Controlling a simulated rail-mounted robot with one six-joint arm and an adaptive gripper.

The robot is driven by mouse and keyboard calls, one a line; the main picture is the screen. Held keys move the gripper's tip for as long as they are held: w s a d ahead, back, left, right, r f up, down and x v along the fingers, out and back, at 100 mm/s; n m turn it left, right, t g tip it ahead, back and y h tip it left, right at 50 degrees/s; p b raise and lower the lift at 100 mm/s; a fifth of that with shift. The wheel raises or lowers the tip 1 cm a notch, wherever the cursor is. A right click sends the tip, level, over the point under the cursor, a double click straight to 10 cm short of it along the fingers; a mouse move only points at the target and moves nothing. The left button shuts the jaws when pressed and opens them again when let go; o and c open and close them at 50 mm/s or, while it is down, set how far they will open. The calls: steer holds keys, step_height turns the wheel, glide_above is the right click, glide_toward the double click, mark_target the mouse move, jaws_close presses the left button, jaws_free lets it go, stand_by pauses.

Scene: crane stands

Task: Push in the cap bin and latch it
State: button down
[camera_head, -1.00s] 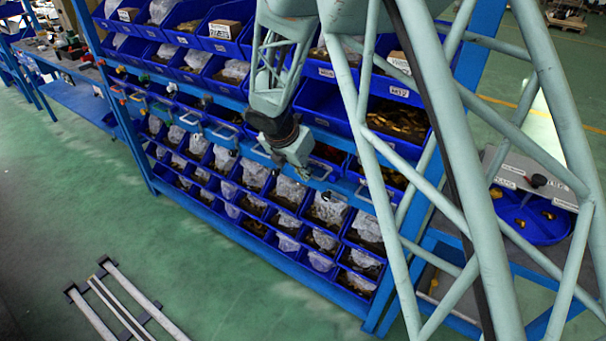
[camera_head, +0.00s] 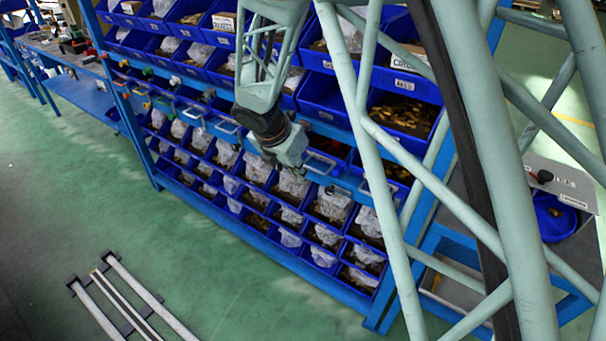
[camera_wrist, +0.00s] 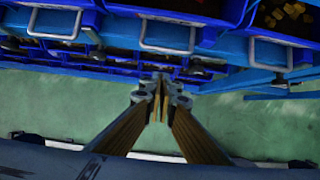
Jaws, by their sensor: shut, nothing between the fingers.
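A row of blue drawer bins with metal loop handles runs across the middle of the blue rack. I cannot tell which one is the cap bin, and no latch is clear. One bin handle (camera_head: 319,163) is just right of my gripper (camera_head: 297,170) in the head view. In the wrist view, handles show at left (camera_wrist: 55,22), centre (camera_wrist: 167,35) and right (camera_wrist: 269,54). My gripper (camera_wrist: 160,88) is shut and empty, its fingertips below the centre handle in the picture and apart from it. A bin with brass-coloured pieces (camera_wrist: 285,12) is at the upper right.
Sloped blue bins with bagged parts (camera_head: 292,185) fill the rack below the handles; larger bins (camera_head: 402,115) are above. A grey panel with a blue tray (camera_head: 555,218) is at right. Metal rails (camera_head: 125,295) lie on the green floor (camera_head: 60,210), otherwise open at left.

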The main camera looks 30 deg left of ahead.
steer(key=p+v, duration=0.1)
steer(key=v, duration=0.7)
steer(key=shift+p, duration=0.35)
